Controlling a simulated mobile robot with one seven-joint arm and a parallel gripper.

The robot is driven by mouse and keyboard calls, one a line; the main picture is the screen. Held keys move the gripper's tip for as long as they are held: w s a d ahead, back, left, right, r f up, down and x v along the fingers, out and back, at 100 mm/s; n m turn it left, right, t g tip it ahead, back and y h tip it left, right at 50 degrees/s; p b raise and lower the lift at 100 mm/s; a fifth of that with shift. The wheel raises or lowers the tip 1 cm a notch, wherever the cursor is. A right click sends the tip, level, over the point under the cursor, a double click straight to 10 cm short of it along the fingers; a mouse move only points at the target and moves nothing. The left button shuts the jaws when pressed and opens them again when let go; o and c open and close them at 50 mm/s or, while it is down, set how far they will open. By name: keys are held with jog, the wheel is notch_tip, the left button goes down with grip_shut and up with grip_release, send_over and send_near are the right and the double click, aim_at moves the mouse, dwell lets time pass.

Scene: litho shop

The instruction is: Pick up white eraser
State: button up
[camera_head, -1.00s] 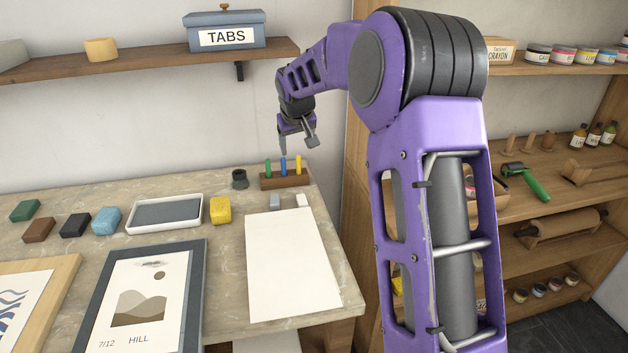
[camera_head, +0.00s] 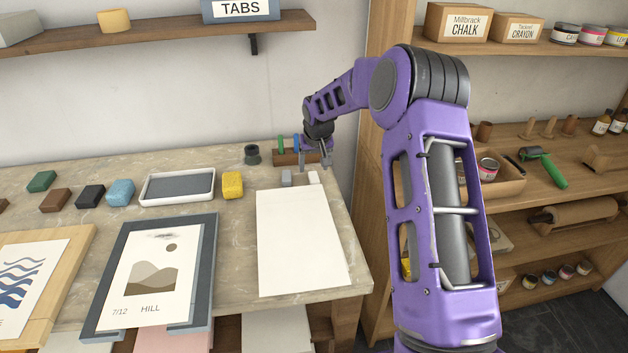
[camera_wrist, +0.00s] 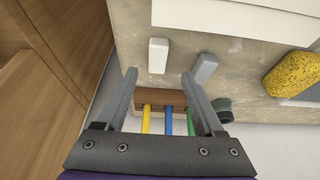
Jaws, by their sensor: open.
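The white eraser (camera_head: 313,178) is a small pale block on the worktop, at the top edge of a blank white sheet. In the wrist view the white eraser (camera_wrist: 158,55) lies just beyond my fingertips, between their lines and nearer the left one. A similar grey block (camera_wrist: 205,69) lies beside it, past my right fingertip; it also shows in the head view (camera_head: 286,178). My gripper (camera_head: 315,163) is open and empty above the worktop, close behind the eraser. In the wrist view my gripper (camera_wrist: 159,75) has its fingers spread wide.
A wooden holder (camera_wrist: 173,98) with yellow, blue and green sticks stands below my fingers. A yellow sponge (camera_head: 232,185), a dark round pot (camera_head: 252,154) and a white tray (camera_head: 145,190) lie to the left. A wooden shelf unit (camera_head: 375,215) borders the worktop's right.

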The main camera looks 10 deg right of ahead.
aim_at(314, 177)
jog(key=x, duration=0.5)
jog(key=shift+s+d+f, duration=0.1)
jog(key=shift+d+f, duration=0.1)
grip_shut()
